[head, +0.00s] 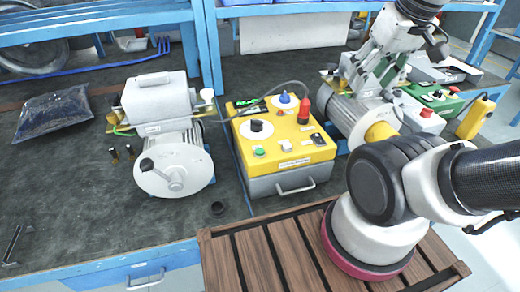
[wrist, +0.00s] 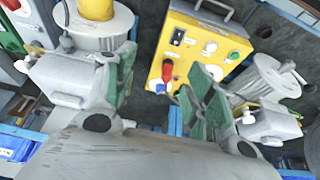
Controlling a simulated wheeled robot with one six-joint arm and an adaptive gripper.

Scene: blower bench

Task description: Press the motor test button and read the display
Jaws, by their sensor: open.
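A yellow test box (head: 312,152) with a grey lower part stands on the bench. Its top carries a green button (head: 259,152), a white button (head: 286,145) and several knobs. The labels are too small to read, so I cannot tell which control is the motor test button. A small dark and green patch (head: 250,103) at its back left may be a display; no reading shows. My gripper (head: 368,82) is open and empty, above the motor right of the box. In the wrist view the box (wrist: 190,38) shows beyond my open gripper (wrist: 163,65), with the green button (wrist: 233,55) visible.
A grey motor (head: 175,165) stands left of the box, and another motor (head: 350,112) stands to its right, partly hidden by my arm. A green control box (head: 432,100) is farther right. A slatted wooden board (head: 265,255) lies in front. A dark bag (head: 55,110) lies far left.

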